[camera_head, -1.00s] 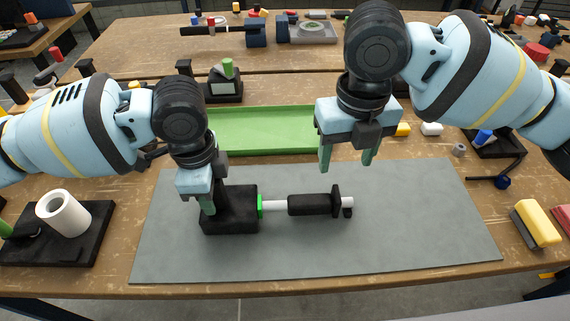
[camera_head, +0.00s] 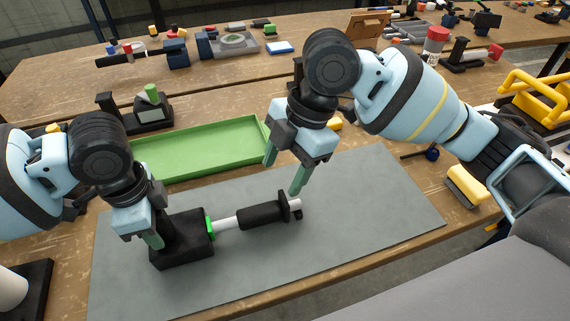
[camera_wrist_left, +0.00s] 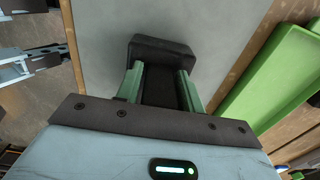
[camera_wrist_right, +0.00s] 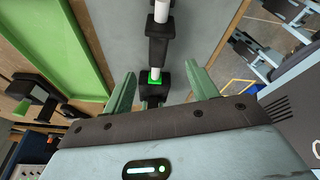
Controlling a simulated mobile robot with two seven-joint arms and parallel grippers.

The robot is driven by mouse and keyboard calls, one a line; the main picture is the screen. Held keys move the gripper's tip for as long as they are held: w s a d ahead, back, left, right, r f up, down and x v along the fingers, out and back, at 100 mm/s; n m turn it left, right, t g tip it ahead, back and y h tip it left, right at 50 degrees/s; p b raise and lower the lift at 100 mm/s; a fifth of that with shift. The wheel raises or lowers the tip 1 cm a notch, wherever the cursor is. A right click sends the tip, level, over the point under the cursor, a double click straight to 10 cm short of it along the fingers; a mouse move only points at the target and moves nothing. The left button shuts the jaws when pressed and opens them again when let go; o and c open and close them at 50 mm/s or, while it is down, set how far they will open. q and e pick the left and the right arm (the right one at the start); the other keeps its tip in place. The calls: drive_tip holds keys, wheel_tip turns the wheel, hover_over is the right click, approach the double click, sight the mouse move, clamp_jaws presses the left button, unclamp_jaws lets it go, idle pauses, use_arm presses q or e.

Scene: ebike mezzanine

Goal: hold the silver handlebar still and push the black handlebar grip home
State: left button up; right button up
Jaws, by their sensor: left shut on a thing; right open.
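The silver handlebar (camera_head: 225,224) lies level above the grey mat, its inner end in a black holder block (camera_head: 182,247) with a green collar (camera_head: 209,227). The black handlebar grip (camera_head: 262,216) is around the bar, with bare silver between it and the collar. A flange and a short silver end show at its outer side. My left gripper (camera_wrist_left: 160,84) is shut on the holder's upright black part, which also shows in the left wrist view (camera_wrist_left: 160,50). My right gripper (camera_head: 284,174) is open and empty, apart from the grip, appearing above its outer end.
A green tray (camera_head: 200,172) lies behind the grey mat (camera_head: 345,235). A black stand (camera_head: 152,118) stands behind the tray. A yellow block (camera_head: 464,185) lies at the table's right edge. The mat's right part is clear.

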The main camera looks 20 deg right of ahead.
sight(265, 208)
drive_tip(key=m, duration=0.3)
drive_tip(key=shift+d+f+m+y, duration=0.15)
drive_tip(key=shift+d+m+y, duration=0.15)
drive_tip(key=shift+m+y, duration=0.1)
drive_tip(key=shift+f, duration=0.1)
drive_tip(key=x, duration=1.2)
drive_tip(key=shift+w, duration=0.15)
drive_tip(key=c, duration=1.2)
drive_tip(key=shift+o, duration=0.2)
